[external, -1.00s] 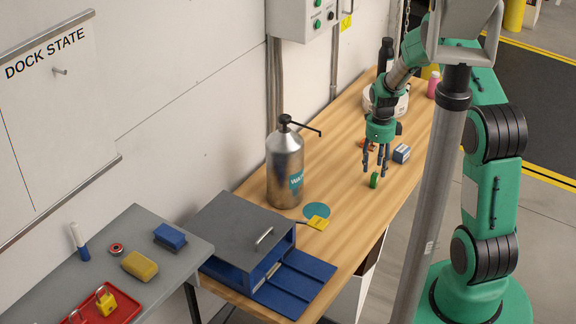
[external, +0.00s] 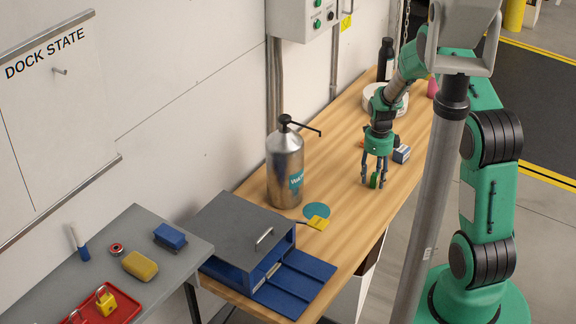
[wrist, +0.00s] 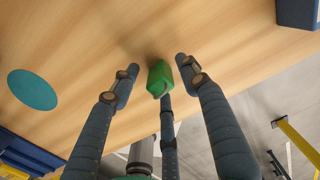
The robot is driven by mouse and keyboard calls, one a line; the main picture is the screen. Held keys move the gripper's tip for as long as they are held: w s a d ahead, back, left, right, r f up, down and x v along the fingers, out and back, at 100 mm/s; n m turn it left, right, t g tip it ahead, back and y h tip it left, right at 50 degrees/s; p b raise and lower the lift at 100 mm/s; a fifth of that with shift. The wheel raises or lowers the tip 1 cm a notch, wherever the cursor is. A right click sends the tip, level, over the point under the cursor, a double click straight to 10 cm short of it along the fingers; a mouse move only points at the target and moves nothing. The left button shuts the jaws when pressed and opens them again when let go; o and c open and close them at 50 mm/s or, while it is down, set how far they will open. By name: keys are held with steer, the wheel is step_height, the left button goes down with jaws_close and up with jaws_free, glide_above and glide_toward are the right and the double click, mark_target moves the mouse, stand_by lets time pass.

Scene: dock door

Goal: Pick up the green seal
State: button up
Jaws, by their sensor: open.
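The green seal (external: 374,181) is a small green piece on the wooden bench, near its front edge. It also shows in the wrist view (wrist: 159,76), between the fingertips. My gripper (external: 375,178) is over the seal with its fingers pointing down around it. In the wrist view my gripper (wrist: 156,78) is open, with one finger to the left of the seal, one to the right and one below it in the picture. Gaps show between the seal and the left and right fingers. I cannot tell whether the lower finger touches it.
A blue-grey box (external: 401,154) stands close behind my gripper. A metal pump bottle (external: 285,168), a teal disc (external: 316,211), a yellow tag (external: 318,223) and a grey-and-blue box (external: 235,235) are to the left. The wooden bench (external: 345,203) is clear in front of the seal.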

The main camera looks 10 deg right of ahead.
mark_target(375, 175)
steer(key=c, duration=1)
steer(key=shift+c, duration=0.2)
steer(key=shift+r, duration=0.1)
steer(key=shift+r, duration=0.45)
steer(key=r, duration=0.1)
steer(key=r+p, duration=0.1)
steer(key=shift+s+r, duration=0.25)
steer(key=shift+r, duration=0.15)
steer(key=s+p, duration=0.1)
steer(key=s, duration=0.4)
steer(key=s+p, duration=0.1)
steer(key=s, duration=0.4)
steer(key=s+r+p, duration=0.1)
steer(key=s, duration=0.4)
steer(key=shift+s+a, duration=0.1)
steer(key=shift+s, duration=0.15)
